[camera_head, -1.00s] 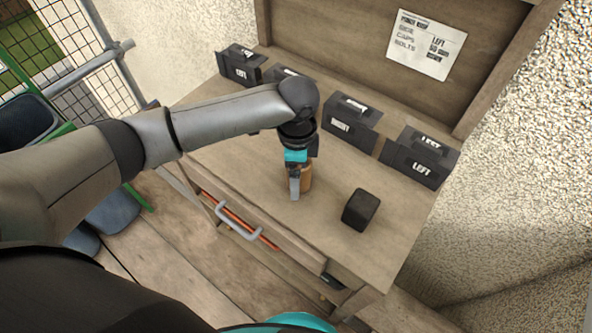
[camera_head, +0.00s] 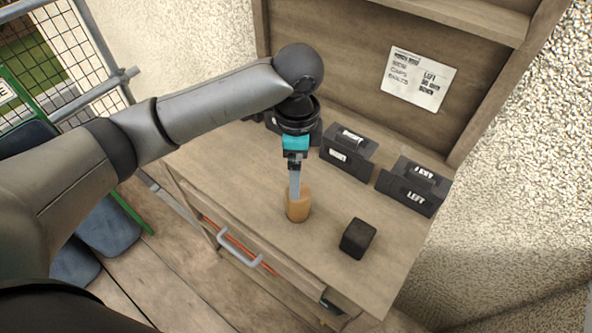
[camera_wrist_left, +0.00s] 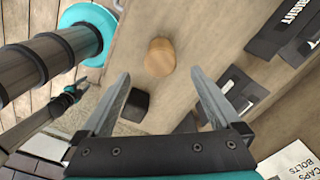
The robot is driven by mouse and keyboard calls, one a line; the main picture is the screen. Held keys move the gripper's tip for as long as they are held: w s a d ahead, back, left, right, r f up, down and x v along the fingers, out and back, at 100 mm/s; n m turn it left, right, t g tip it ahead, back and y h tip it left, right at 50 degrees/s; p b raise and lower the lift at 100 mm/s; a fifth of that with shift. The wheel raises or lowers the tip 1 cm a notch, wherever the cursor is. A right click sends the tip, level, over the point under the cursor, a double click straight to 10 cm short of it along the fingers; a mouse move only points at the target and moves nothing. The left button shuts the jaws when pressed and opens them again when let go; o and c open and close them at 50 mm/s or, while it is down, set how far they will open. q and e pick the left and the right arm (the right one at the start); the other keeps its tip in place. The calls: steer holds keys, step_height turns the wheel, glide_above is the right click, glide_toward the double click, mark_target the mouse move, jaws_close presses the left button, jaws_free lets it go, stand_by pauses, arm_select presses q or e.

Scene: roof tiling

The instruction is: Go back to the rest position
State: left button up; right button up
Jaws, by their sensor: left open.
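My left gripper (camera_head: 295,192) is open and points down over the wooden workbench (camera_head: 240,175). A black block (camera_head: 358,238) sits on the bench to the right of the cylinder. My right gripper (camera_wrist_left: 75,92) shows small at the left of the wrist view; its jaws are too small to read.
Black labelled bins stand along the back of the bench, one marked LEFT (camera_head: 410,188) and another (camera_head: 347,150) beside it. A paper note (camera_head: 418,78) is on the backboard. A drawer with a grey handle (camera_head: 238,250) is at the front. A wire fence (camera_head: 75,60) stands at left.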

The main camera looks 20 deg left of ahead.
stand_by(0.4)
arm_select(q)
steer(key=s+d+f+n+t+h, duration=0.2)
steer(key=s+d+f+n+h, duration=0.25)
steer(key=s+d, duration=0.3)
steer(key=s+a+f+n+t+y, duration=0.1)
steer(key=s+a+f+n+y, duration=0.3)
steer(key=s+a+n, duration=0.7)
step_height(320, 180, down, 23)
steer(key=s+a+m, duration=0.1)
steer(key=s+m, duration=0.1)
steer(key=m, duration=0.1)
steer(key=s+a+f+g+b, duration=0.1)
steer(key=s+a+f+g, duration=0.1)
steer(key=s+f, duration=1.1)
steer(key=shift+s+a+f, duration=0.35)
steer(key=shift+s+a, duration=0.05)
steer(key=shift+s, duration=0.1)
steer(key=shift+y, duration=0.25)
